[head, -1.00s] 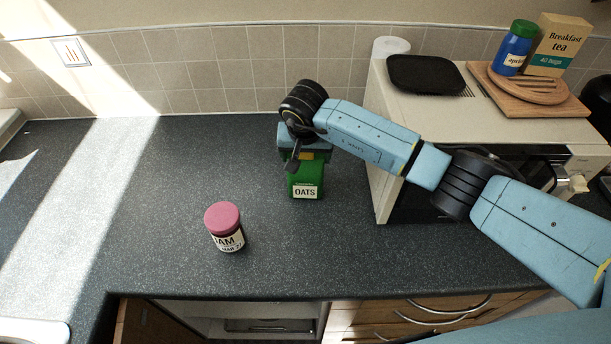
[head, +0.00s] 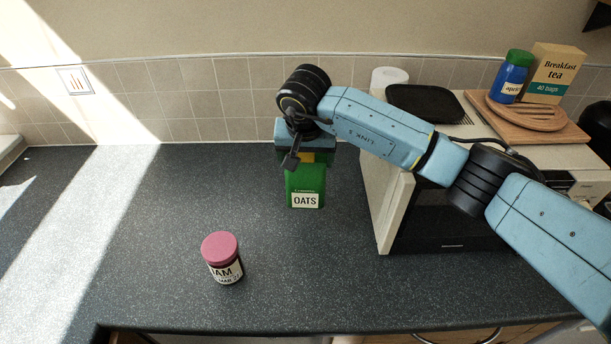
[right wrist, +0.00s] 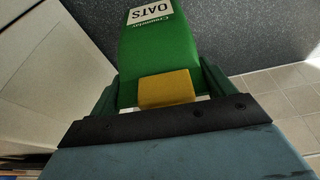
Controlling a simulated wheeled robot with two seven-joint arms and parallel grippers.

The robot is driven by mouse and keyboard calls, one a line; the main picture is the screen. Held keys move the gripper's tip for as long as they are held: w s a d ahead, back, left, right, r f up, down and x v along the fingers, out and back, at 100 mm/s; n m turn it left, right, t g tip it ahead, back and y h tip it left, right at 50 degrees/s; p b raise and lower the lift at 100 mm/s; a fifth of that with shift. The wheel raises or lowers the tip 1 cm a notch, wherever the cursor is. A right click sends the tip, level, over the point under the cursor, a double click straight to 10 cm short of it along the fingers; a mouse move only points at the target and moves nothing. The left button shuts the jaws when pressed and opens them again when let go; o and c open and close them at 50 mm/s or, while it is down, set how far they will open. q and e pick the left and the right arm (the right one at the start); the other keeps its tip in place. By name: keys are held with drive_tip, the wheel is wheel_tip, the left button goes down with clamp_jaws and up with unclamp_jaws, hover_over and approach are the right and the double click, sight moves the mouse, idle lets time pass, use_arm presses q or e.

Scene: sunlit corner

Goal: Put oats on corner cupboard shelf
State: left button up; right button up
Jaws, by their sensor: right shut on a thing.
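The green oats box (head: 305,187) is held upright by my right gripper (head: 304,157), in front of the tiled wall and left of the microwave. Its white OATS label faces the head camera. In the right wrist view the oats box (right wrist: 158,50) sits between the fingers of my right gripper (right wrist: 165,92), which is shut on it. The box appears a little above the counter. My left gripper is not in view. No cupboard shelf shows clearly; the area below the counter is mostly out of the head view.
A jam jar (head: 222,258) with a pink lid stands on the dark counter (head: 150,220), left and nearer. A microwave (head: 440,220) stands right, carrying a black tray (head: 426,103), a wooden board (head: 540,118), a blue jar (head: 512,77) and a tea box (head: 555,73). The left counter is clear.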

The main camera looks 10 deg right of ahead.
drive_tip(key=shift+r, duration=0.95)
drive_tip(key=shift+d+r, duration=0.15)
drive_tip(key=shift+r, duration=0.05)
drive_tip(key=s+d+r+n+b, duration=0.3)
drive_tip(key=s+d+r+b, duration=0.2)
drive_tip(key=d+b, duration=0.3)
drive_tip(key=shift+d+y+b, duration=0.3)
drive_tip(key=shift+y+b, duration=0.1)
drive_tip(key=shift+b, duration=0.5)
